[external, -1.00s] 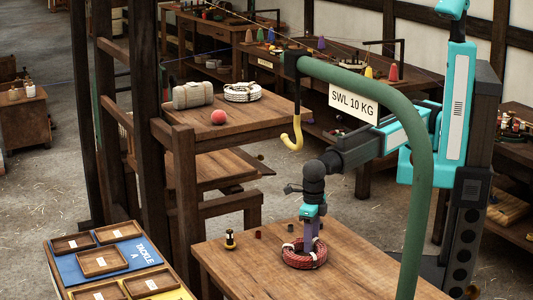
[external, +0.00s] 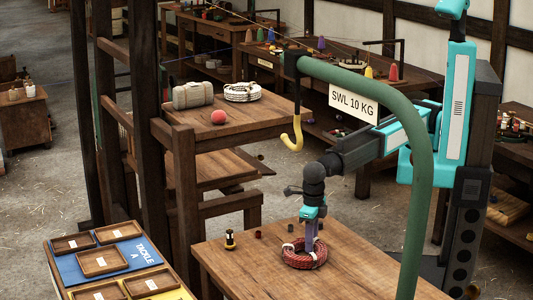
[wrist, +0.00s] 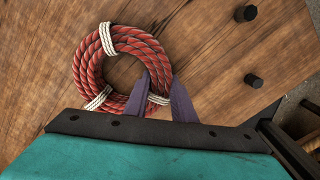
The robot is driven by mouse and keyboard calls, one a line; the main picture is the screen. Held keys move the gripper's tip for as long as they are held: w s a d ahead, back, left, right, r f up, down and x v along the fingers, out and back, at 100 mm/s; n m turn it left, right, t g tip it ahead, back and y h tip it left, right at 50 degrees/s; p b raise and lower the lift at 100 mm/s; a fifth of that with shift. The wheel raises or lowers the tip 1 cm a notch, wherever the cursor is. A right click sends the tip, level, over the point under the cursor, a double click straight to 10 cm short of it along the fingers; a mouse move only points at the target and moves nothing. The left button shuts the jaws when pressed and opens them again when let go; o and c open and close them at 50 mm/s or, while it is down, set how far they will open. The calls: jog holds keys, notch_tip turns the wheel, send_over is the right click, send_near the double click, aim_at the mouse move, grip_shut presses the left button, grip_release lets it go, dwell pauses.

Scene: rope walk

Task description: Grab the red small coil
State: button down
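The red coil (external: 290,259) is a ring of rope with white bindings, lying flat on the near wooden table (external: 370,265). It also shows in the wrist view (wrist: 88,70). My gripper (external: 312,248) points down at the coil, its purple fingers low at the table. In the wrist view my gripper (wrist: 161,82) straddles the coil's lower right side at a white binding. One finger is in the ring's hole and the other outside it. The rope fills the gap between them, and the fingers look shut on it.
A green hooked post marked SWL 10 KG (external: 416,180) rises in front of my arm. Trays on a blue board (external: 105,260) are at the left.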

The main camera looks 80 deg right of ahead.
jog(key=shift+r, duration=0.15)
notch_tip(320, 180, up, 18)
jog(key=b, duration=0.3)
dwell(0.8)
